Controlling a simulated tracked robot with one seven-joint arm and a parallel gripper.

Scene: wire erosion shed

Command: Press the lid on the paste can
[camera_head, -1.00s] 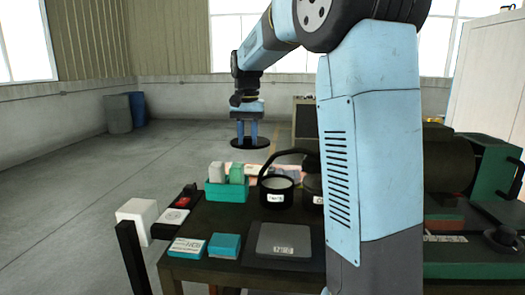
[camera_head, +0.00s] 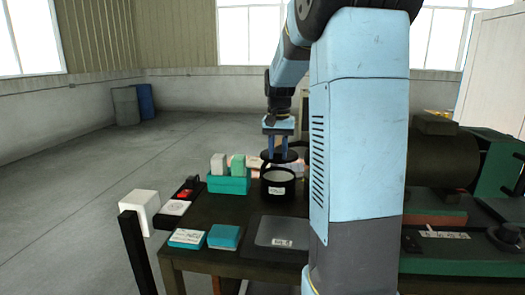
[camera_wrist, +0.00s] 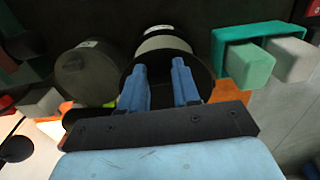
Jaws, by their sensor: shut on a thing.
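The paste can (camera_head: 278,190) is black with a white label and a pale inside; it stands open on the dark bench. The lid (camera_head: 289,158) is a flat black disc. My gripper (camera_head: 277,146) points down and is shut on the lid, holding it above the can. In the wrist view, my blue fingers (camera_wrist: 161,82) cross the dark lid (camera_wrist: 160,98), and the can's pale paste (camera_wrist: 165,43) shows beyond it. The lid appears apart from the rim and not fully lined up with it. The part of the lid between the fingers is hard to make out.
A teal tray (camera_head: 229,185) with two blocks stands just left of the can. A dark round can (camera_wrist: 88,72) stands beside it in the wrist view. A grey plate (camera_head: 283,232) and teal boxes (camera_head: 225,236) lie in front. My arm hides the bench's right part.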

